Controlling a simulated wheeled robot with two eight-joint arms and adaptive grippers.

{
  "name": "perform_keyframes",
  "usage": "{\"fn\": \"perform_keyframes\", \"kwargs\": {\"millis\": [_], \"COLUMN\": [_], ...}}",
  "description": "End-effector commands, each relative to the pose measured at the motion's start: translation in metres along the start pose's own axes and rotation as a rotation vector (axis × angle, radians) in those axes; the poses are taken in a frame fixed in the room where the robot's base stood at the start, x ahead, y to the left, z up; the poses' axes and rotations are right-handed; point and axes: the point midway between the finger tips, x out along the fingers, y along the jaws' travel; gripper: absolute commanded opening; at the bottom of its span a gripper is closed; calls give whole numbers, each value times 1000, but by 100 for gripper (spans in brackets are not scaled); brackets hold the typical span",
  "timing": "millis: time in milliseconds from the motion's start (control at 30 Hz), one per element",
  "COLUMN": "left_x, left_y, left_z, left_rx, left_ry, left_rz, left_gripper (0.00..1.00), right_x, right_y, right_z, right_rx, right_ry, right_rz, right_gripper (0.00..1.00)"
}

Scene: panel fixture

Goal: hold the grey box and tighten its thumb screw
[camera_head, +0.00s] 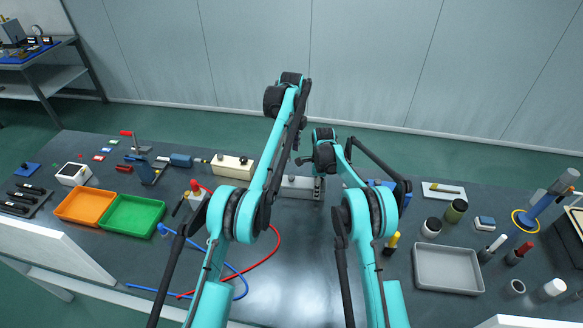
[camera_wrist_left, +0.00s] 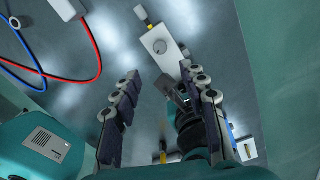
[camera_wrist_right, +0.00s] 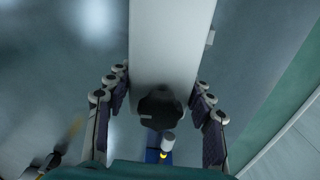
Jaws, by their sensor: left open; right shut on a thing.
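The grey box (camera_head: 298,187) lies near the middle of the table. My right gripper (camera_wrist_right: 160,80) is shut on the box near one end, with a finger on each side. A dark round knob-like part (camera_wrist_right: 160,107) shows between those fingers. My left gripper (camera_wrist_left: 160,76) is open and empty, above and apart from the box. In the head view its fingers are mostly hidden by my arm.
A cream box (camera_head: 232,166) stands left of the grey box. Orange (camera_head: 84,205) and green (camera_head: 133,216) trays lie at left. Red (camera_head: 262,258) and blue cables curve across the front. A grey tray (camera_head: 447,270) and several small containers stand at right.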

Motion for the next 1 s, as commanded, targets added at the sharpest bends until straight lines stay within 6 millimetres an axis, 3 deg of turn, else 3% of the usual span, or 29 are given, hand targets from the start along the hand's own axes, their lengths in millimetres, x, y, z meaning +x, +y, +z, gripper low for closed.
{"fn": "perform_keyframes", "kwargs": {"millis": [267,700,1000], "left_x": [13,97,120], "left_y": [-1,-1,0], "left_z": [0,0,0], "left_rx": [-152,-148,-148], "left_ry": [0,0,0], "left_rz": [-1,-1,-1], "left_gripper": [43,43,43], "right_x": [0,0,0], "right_y": [0,0,0], "right_z": [0,0,0], "right_rx": [0,0,0], "right_ry": [0,0,0], "right_rz": [0,0,0], "right_gripper": [5,5,5]}}
